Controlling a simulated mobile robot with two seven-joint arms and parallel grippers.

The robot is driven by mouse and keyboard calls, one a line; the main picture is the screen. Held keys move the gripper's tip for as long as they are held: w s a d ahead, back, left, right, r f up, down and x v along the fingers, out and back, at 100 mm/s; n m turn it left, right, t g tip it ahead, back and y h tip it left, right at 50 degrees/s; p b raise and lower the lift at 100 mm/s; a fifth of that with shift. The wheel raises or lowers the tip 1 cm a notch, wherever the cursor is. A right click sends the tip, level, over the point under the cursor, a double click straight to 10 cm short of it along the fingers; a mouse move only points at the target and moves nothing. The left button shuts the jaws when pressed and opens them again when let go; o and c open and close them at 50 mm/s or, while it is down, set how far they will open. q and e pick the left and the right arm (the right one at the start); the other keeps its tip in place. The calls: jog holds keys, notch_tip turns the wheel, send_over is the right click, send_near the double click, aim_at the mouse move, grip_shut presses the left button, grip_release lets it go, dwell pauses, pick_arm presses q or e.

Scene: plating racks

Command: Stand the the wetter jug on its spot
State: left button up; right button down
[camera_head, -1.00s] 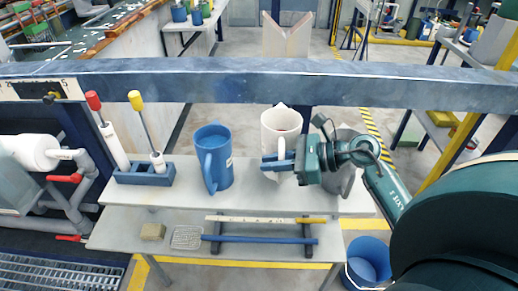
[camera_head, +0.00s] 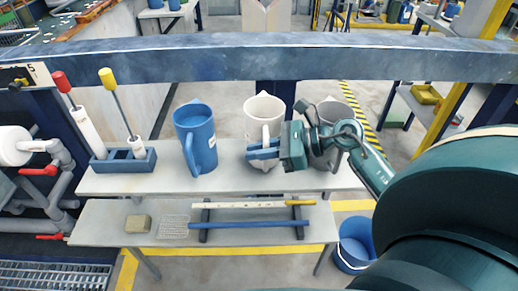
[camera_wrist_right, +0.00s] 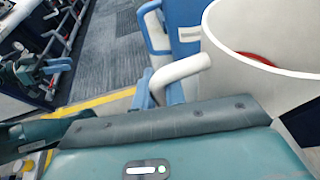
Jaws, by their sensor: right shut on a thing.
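A white jug (camera_head: 257,116) stands on the upper grey shelf, between a blue jug (camera_head: 197,140) on its left and a grey jug (camera_head: 338,114) partly hidden behind my arm. My right gripper (camera_head: 262,152) is at the white jug's handle, its blue fingers shut on it. In the right wrist view, the white jug (camera_wrist_right: 235,75) is close, with its handle at the blue fingers (camera_wrist_right: 160,88) and something red inside. I cannot tell whether its base touches the shelf or which jug is wetter. My left gripper is not in view.
A blue-grey beam (camera_head: 230,62) crosses in front of the shelf's far side. A blue holder (camera_head: 122,160) with red- and yellow-topped tools stands at left. The lower shelf (camera_head: 100,222) carries a sponge (camera_head: 138,223), a wire mesh (camera_head: 174,227) and bars. A blue bucket (camera_head: 352,255) stands at lower right.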

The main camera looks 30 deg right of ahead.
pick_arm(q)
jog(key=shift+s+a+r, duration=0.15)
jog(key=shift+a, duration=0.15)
pick_arm(e)
jog(key=shift+f, duration=0.25)
pick_arm(q)
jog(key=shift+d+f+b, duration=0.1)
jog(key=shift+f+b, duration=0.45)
jog(key=shift+b, duration=0.05)
pick_arm(e)
jog(key=shift+f, duration=0.55)
jog(key=c, duration=1.4)
grip_release()
jog(key=shift+o, duration=0.2)
